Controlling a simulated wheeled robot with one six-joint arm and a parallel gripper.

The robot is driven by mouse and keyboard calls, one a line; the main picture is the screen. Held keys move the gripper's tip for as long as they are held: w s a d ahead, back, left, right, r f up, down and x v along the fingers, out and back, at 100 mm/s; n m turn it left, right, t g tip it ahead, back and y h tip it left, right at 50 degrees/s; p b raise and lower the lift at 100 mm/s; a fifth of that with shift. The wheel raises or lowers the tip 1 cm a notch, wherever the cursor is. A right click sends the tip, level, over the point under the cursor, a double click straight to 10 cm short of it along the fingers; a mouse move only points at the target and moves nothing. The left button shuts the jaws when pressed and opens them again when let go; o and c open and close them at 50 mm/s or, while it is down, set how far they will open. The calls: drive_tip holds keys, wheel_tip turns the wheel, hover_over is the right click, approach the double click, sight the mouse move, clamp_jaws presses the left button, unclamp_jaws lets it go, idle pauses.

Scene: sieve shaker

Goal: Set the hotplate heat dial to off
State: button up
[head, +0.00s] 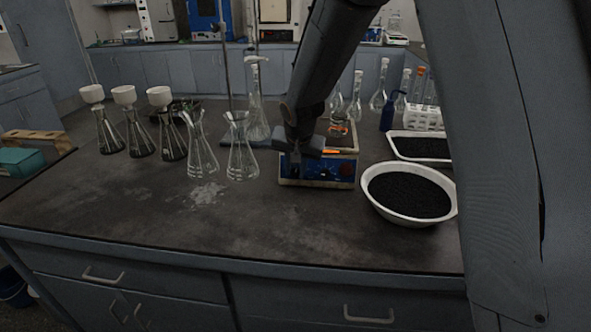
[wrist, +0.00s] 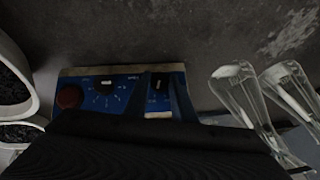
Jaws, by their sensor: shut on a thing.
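The hotplate (head: 341,182) stands on the bench with its blue front panel toward me. In the wrist view the panel (wrist: 130,79) appears the other way round, with a round red knob (wrist: 70,96) at its left end. A dark dial (wrist: 104,87) with a white pointer and scale marks sits in the middle. My gripper (head: 296,164) is at the panel's left part in the head view. In the wrist view its fingers (wrist: 161,88) are shut around another dark dial, of which a pale mark shows. The labels are too small to read, so its setting is unclear.
Two clear flasks (head: 242,155) stand close left of the hotplate. Several flasks with white funnels (head: 130,125) are farther left. A white bowl of black grains (head: 410,194) is close on the right, with a tray (head: 425,135) behind it.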

drive_tip(key=n+h+b, duration=0.2)
drive_tip(key=b, duration=0.1)
drive_tip(key=shift+w+a+f+h, duration=0.15)
drive_tip(key=shift+a+f+h, duration=0.05)
drive_tip(key=shift+a+h, duration=0.2)
drive_tip(key=n+h+b, duration=0.3)
drive_tip(key=shift+a, duration=0.25)
drive_tip(key=n+h, duration=0.1)
drive_tip(key=n+h+b, duration=0.2)
drive_tip(key=h, duration=0.1)
drive_tip(key=shift+a+f+t, duration=0.2)
drive_tip(key=shift+f+t, duration=0.05)
drive_tip(key=shift+t, duration=0.05)
drive_tip(key=n+t+h, duration=0.1)
drive_tip(key=n, duration=0.1)
drive_tip(key=n+t+h+b, duration=0.1)
drive_tip(key=n, duration=0.1)
drive_tip(key=shift+s+f+b, duration=0.2)
drive_tip(key=shift+b, duration=0.1)
drive_tip(key=shift+h, duration=0.4)
drive_tip(key=o, duration=1.1)
drive_tip(key=shift+c, duration=0.2)
